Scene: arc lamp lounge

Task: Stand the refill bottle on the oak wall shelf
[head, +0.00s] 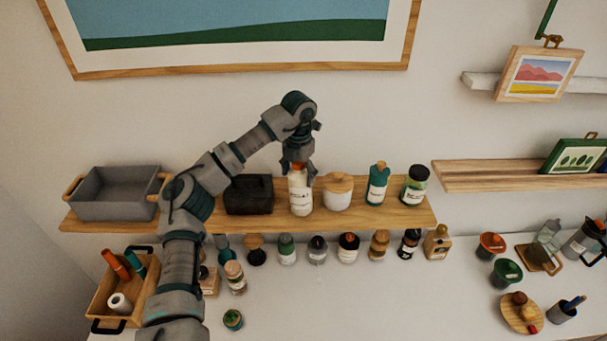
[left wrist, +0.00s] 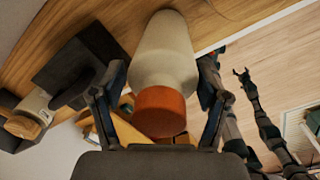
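The refill bottle (head: 300,199), off-white with an orange cap, stands upright on the oak wall shelf (head: 395,219), between a black box and a white jar. My left gripper (head: 299,171) is above it with its fingers around the bottle's upper part. In the left wrist view the bottle (left wrist: 163,55) and its cap lie between the spread fingers (left wrist: 163,80), with what look like slim gaps on both sides. My right gripper (left wrist: 241,73) shows small in the left wrist view, fingers apart and empty.
Several bottles stand in a row below. A framed picture (head: 240,72) hangs above.

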